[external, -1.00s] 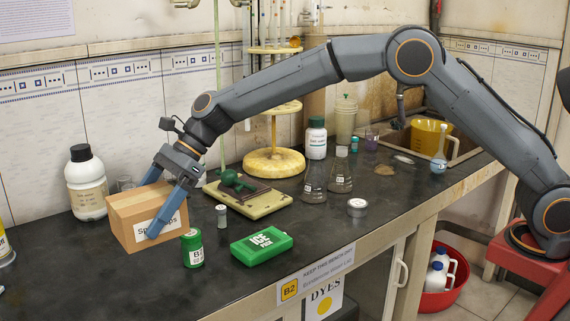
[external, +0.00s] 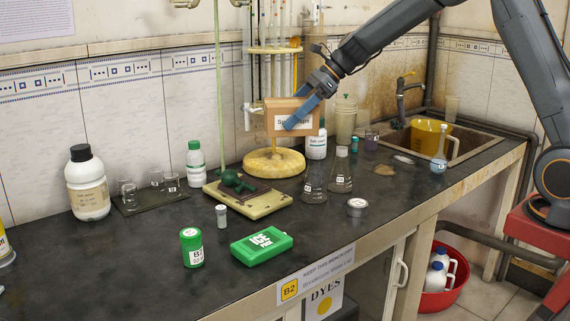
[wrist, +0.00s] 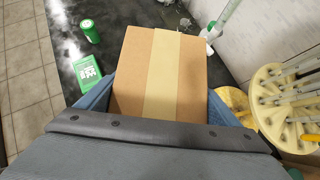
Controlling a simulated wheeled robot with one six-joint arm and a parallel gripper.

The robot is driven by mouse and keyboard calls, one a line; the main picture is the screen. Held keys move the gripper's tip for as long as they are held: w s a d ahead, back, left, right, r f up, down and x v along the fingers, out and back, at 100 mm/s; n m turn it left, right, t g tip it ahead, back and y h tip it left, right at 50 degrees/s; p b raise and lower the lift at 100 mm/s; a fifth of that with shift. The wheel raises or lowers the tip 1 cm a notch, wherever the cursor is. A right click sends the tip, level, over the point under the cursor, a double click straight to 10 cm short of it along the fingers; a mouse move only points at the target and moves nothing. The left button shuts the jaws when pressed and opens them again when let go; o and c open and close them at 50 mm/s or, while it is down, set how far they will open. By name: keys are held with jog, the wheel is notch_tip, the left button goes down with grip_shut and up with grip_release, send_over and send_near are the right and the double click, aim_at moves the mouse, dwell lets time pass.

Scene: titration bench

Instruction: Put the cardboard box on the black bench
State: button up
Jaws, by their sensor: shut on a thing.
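The cardboard box (external: 292,106) is brown with a white label and is up in the air in the external view, in front of the glassware rack. My gripper (external: 303,112) is shut on the box, with blue fingers on its sides. In the wrist view the box (wrist: 160,75) fills the middle, its taped top facing the camera, between the blue fingers (wrist: 158,102). The black bench (external: 120,260) lies below the box and apart from it. The bench also shows in the wrist view (wrist: 125,38).
A round yellow stand base (external: 273,163), two flasks (external: 314,188) (external: 340,172) and a white bottle (external: 317,140) stand near below the box. A green ice pack (external: 262,246) and a green jar (external: 192,248) sit at the front. The bench's left front is clear.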

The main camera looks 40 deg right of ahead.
jog(key=w+d+m+t+h, duration=0.1)
jog(key=w+d+m, duration=0.1)
jog(key=d, duration=1.4)
jog(key=w+d+m+t+h, duration=0.1)
jog(key=d+m, duration=0.1)
jog(key=d, duration=1.5)
jog(key=shift+n+y, duration=0.4)
jog(key=shift+n, duration=0.3)
jog(key=shift+s+d+f+p, duration=0.35)
jog(key=shift+s+f, duration=1)
jog(key=shift+f, duration=2.35)
jog(key=shift+s+d+f+p, duration=0.2)
jog(key=shift+s+d+f, duration=0.75)
jog(key=shift+f, duration=2.75)
jog(key=shift+s+d+f+p, duration=0.1)
jog(key=shift+s+f+p, duration=0.15)
jog(key=shift+s+f, duration=2.5)
jog(key=shift+w+f, duration=1)
